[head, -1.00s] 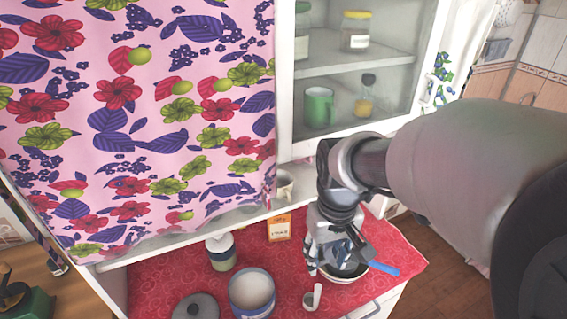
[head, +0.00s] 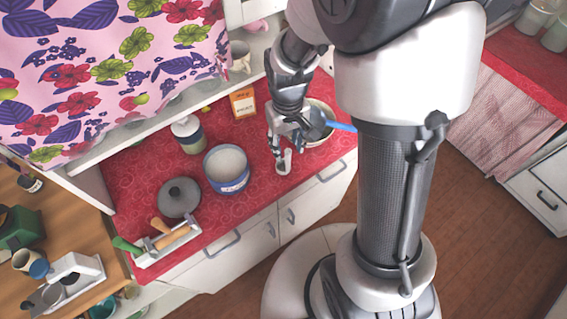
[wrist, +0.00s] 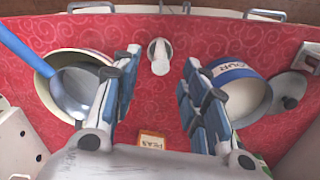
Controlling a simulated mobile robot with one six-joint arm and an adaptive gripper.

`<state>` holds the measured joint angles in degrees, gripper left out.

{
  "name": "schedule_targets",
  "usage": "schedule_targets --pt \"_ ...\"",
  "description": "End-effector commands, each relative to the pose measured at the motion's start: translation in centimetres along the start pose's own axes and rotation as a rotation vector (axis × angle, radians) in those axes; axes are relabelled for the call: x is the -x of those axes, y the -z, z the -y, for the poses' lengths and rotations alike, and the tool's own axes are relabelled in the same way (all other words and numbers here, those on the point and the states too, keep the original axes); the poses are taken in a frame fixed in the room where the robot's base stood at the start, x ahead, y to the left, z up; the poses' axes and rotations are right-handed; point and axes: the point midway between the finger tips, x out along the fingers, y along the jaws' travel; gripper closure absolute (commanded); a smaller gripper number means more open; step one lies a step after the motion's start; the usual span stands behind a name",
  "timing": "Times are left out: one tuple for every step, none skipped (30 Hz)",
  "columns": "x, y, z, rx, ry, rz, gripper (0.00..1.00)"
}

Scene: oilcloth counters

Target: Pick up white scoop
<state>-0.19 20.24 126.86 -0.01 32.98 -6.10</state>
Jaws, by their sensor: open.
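The white scoop (head: 284,163) lies on the red oilcloth near the counter's front edge. In the wrist view the scoop (wrist: 159,50) is upper centre, between my fingers, its round end towards the counter edge. My gripper (head: 285,134) points down just behind the scoop in the head view and partly covers it. In the wrist view my gripper (wrist: 161,62) is open, with the two fingers wide apart and nothing between them held. I cannot tell the exact height of the fingertips above the scoop.
A pale bowl (wrist: 45,69) holding a blue-handled pan (wrist: 20,52) is close to one finger. A white flour canister (head: 226,185) with blue bands is close to the other. An orange box (head: 244,103), a jar (head: 187,134) and a grey lid (head: 179,198) also stand on the counter.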

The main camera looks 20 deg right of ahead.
Motion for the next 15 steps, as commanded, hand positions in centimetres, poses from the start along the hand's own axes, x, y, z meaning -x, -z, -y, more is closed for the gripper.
schedule_targets --pt "-0.3 0.0 0.0 0.000 0.000 0.000 0.59" --pt "-0.5 -0.1 0.0 0.000 0.000 0.000 0.59" --pt "-0.9 -0.1 0.0 0.000 0.000 0.000 0.59" --pt "-1.3 -0.2 0.0 0.000 0.000 0.002 0.59" --pt "-1.8 -0.3 0.0 0.000 0.000 0.003 0.59" --pt "-2.4 -0.4 -0.1 -0.001 0.000 0.003 0.59" --pt "-2.9 -0.4 -0.1 -0.001 0.000 0.003 0.59" --pt "-3.4 -0.5 -0.1 -0.001 0.000 0.003 0.59" --pt "-4.0 -0.5 -0.1 -0.001 0.000 0.003 0.59" --pt "-4.3 -0.5 -0.1 0.000 0.000 0.003 0.59" --pt "-4.7 -0.5 -0.1 0.000 0.000 0.001 0.59" --pt "-5.0 -0.5 -0.1 0.000 0.000 0.001 0.59" --pt "-5.2 -0.5 -0.1 0.000 0.000 0.001 0.59" --pt "-5.3 -0.5 -0.1 0.000 0.000 0.001 0.59" --pt "-5.3 -0.4 -0.1 0.000 0.000 0.000 0.59"
